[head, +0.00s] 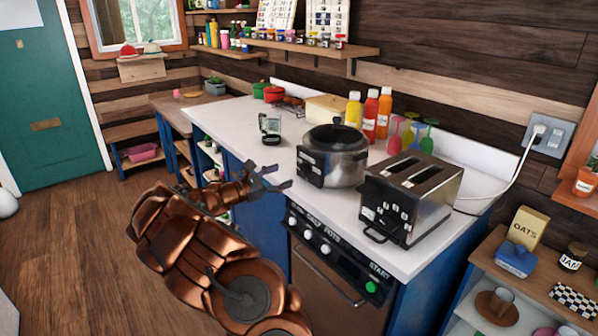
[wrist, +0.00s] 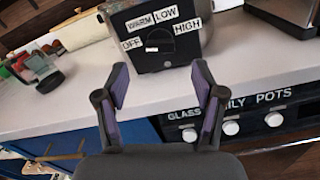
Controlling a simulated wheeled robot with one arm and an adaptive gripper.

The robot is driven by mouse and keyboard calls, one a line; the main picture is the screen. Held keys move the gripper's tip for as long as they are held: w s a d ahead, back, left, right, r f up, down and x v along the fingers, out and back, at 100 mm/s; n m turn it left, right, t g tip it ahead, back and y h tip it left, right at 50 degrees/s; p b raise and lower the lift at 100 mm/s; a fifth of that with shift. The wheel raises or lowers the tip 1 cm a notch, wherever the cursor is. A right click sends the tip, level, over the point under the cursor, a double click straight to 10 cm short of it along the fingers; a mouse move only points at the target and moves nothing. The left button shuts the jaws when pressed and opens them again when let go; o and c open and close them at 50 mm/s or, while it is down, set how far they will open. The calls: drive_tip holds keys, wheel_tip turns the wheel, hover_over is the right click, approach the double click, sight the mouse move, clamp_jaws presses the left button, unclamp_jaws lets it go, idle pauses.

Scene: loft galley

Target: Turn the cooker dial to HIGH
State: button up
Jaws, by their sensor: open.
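The cooker (head: 343,170) is a silver pot with a dark lid, standing on the white counter left of the toaster. Its black control panel (wrist: 155,62) fills the top middle of the wrist view, with labels OFF, WARM, LOW and HIGH (wrist: 187,29) running left to right. The dark round dial (wrist: 161,43) sits among them; its small pale mark lies on the left, toward OFF. My gripper (wrist: 161,84) is open and empty, facing the panel with a gap between. In the head view my gripper (head: 277,177) is left of the cooker, over the counter's front edge.
A silver toaster (head: 411,197) stands close right of the cooker. A glass jug (head: 270,127) stands behind my gripper on the counter (head: 235,122). Below the front edge is an oven panel with white knobs (head: 325,249) and a green START button (head: 371,287).

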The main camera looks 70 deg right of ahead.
sight(301, 169)
drive_tip(key=shift+p+x, duration=0.85)
drive_tip(key=shift+x, duration=3.05)
drive_tip(key=c, duration=1.1)
